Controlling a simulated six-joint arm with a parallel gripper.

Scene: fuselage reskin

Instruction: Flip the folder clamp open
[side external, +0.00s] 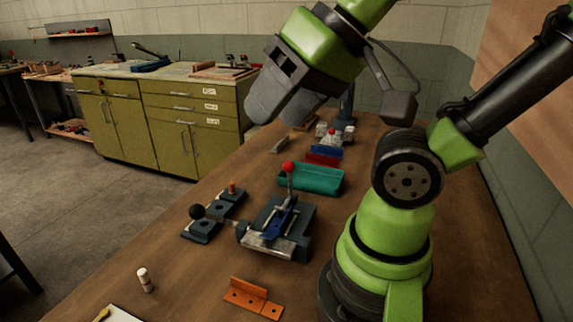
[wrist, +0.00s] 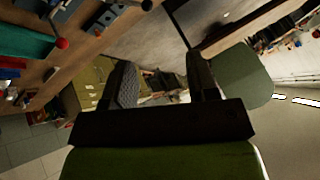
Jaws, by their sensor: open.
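The folder clamp (side external: 278,232) is a dark blue-grey fixture with a pale metal front bar, on the wooden bench in the side view. Its lever stands roughly upright and ends in a red ball knob (side external: 288,167). A red ball, apparently this knob (wrist: 62,43), shows at the upper left of the wrist view. My gripper (side external: 282,108) is above and apart from the clamp, in the upper middle of the side view. In the wrist view its two fingers are spread with nothing between them (wrist: 162,75). The clamp's base is mostly out of the wrist view.
A dark plate with a black ball knob (side external: 197,211) lies left of the clamp. A teal block (side external: 310,178) sits behind it, with blue and red pieces beyond. An orange angle bracket (side external: 254,298) and a small white cylinder (side external: 145,279) lie in front.

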